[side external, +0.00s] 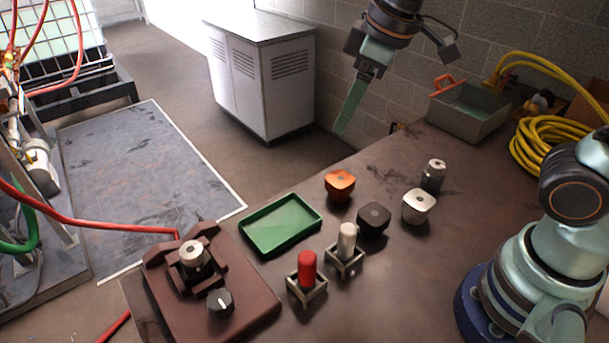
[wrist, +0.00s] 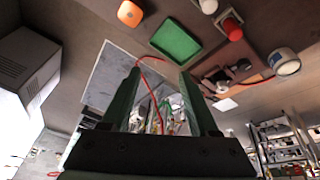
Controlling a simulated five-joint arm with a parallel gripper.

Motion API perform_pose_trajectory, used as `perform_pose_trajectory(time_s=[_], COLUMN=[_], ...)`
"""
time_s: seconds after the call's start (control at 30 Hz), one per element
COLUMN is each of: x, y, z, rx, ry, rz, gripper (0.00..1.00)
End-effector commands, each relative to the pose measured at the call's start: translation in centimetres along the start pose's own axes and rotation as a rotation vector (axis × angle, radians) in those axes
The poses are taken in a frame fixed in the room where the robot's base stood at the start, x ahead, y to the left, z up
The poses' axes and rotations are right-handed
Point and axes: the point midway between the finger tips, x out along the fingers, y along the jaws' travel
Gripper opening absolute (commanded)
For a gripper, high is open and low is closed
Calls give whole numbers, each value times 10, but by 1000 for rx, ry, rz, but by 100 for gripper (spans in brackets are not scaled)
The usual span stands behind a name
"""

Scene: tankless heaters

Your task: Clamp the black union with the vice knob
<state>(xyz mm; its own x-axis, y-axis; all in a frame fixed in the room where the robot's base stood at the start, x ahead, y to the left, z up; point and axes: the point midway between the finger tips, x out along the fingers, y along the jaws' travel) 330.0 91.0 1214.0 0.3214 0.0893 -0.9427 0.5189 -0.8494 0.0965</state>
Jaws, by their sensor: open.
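The brown vice (side external: 160,268) sits at the table's near left. The black union, a dark cylinder with a pale round top (side external: 192,255), stands upright between its jaws; I cannot tell whether the jaws touch it. The vice knob (side external: 219,303), black with a white pointer line, is on the vice's base in front of the jaws. My gripper (side external: 342,128) is open and empty, high above the back of the table, far from the knob. In the wrist view my gripper (wrist: 160,74) shows two spread green fingers, and the vice (wrist: 248,70) is beyond them, small.
A green tray (side external: 281,224) lies beside the vice. Red (side external: 307,268) and white (side external: 347,240) pegs stand in square holders right of it. Orange (side external: 340,184), black (side external: 373,217) and white (side external: 418,206) knobs and a grey cylinder (side external: 433,175) stand farther back. A red hose (side external: 95,228) reaches the vice.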

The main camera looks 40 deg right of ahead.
Motion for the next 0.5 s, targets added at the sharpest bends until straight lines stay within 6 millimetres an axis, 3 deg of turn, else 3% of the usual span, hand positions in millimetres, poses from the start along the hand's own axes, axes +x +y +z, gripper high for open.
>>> perform_pose_trajectory(time_s=[0.2,0.5], x=[25,71], y=[-67,-183], z=[-56,-95], rx=[-410,-954], ry=[-84,-176], rz=[-98,-223], gripper=[61,61])
